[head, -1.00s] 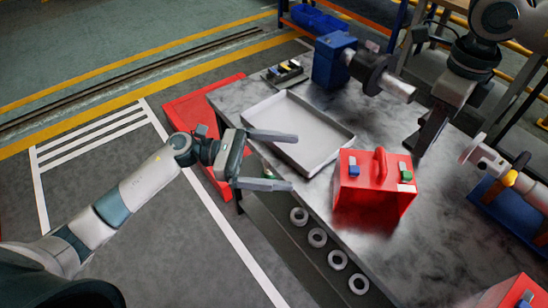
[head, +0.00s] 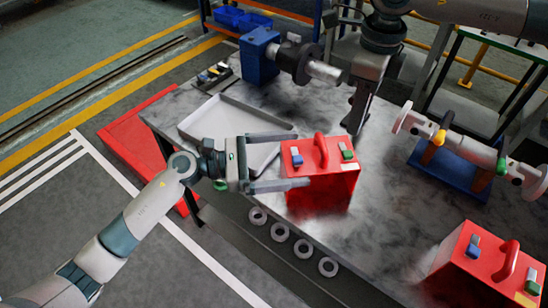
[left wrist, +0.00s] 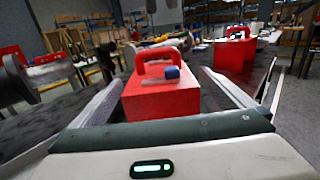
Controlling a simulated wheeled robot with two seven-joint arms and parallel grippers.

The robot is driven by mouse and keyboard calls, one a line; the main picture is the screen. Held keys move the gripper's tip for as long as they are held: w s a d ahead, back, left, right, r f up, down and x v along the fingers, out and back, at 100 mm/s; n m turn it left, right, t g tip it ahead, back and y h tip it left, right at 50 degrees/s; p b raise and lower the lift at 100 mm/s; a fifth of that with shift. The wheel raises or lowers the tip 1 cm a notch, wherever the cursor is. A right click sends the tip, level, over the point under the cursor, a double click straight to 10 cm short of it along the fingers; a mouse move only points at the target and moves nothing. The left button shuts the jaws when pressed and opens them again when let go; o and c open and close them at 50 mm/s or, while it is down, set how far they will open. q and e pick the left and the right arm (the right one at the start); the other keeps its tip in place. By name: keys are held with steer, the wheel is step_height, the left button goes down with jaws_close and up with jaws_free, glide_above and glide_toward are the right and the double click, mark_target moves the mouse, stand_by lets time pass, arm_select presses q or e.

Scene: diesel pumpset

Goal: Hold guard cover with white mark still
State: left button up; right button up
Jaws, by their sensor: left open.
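A red box-shaped cover (head: 322,190) with a top handle, a blue latch and a green latch stands on the grey bench. A second red cover (head: 460,262) with a blue latch and a yellow patch stands at the bench's lower right. In the left wrist view the first cover (left wrist: 160,97) lies ahead between the spread fingers. My right gripper (head: 358,115) hangs over the bench's back; its finger gap is unclear.
A pale tray (head: 215,125) lies left of the first cover, behind my left gripper. A blue motor block (head: 259,56) with a metal shaft stands at the back. A shaft assembly on a blue cradle (head: 440,165) is at right. Bare bench lies between the covers.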

arm_select(q)
steer(key=shift+d, duration=0.35)
steer(key=shift+c, duration=0.3)
stand_by(0.5)
steer(key=c, duration=1.4)
